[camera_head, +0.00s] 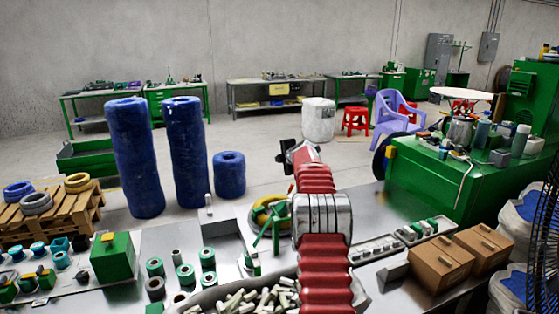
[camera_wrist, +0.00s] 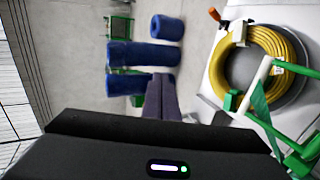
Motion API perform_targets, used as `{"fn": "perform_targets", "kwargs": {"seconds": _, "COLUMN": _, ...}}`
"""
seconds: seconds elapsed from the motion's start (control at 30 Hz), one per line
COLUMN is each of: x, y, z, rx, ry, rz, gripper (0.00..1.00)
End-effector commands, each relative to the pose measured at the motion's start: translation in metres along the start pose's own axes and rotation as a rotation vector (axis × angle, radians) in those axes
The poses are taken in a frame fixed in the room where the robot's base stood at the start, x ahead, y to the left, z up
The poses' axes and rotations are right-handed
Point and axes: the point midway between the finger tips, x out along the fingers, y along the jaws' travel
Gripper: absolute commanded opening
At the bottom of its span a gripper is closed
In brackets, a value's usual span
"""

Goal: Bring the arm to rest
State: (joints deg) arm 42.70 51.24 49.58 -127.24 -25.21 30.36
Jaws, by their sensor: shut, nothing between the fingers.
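My arm (camera_head: 324,270), with red ribbed sleeves and a silver joint, reaches up over the middle of the workbench in the head view. My gripper, a small dark shape (camera_head: 287,157), is at its far end, mostly hidden by the arm. In the wrist view its dark fingers (camera_wrist: 161,98) are together with nothing between them. The gripper appears clear of the bench and touches nothing that I can see.
A yellow cable coil (camera_wrist: 268,55) and a green stand (camera_head: 275,228) are on the bench (camera_head: 398,203) beside the arm. Brown boxes (camera_head: 437,267) stand right, a green box (camera_head: 113,258) left. Tall blue rolls (camera_head: 135,160) stand beyond on open floor.

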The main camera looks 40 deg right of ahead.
Motion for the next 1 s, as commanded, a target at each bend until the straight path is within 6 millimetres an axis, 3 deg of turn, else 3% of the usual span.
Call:
{"fn": "perform_targets", "kwargs": {"seconds": 0.6, "x": 0.000, "y": 0.000, "z": 0.000, "rx": -0.011, "ry": -0.001, "rz": 0.001, "gripper": 0.00}}
{"fn": "perform_targets", "kwargs": {"seconds": 0.77, "x": 0.000, "y": 0.011, "z": 0.014, "rx": -0.011, "ry": -0.059, "rz": 0.051, "gripper": 0.00}}
{"fn": "perform_targets", "kwargs": {"seconds": 1.0, "x": 0.003, "y": -0.025, "z": 0.045, "rx": 0.171, "ry": -0.195, "rz": 0.085, "gripper": 0.00}}
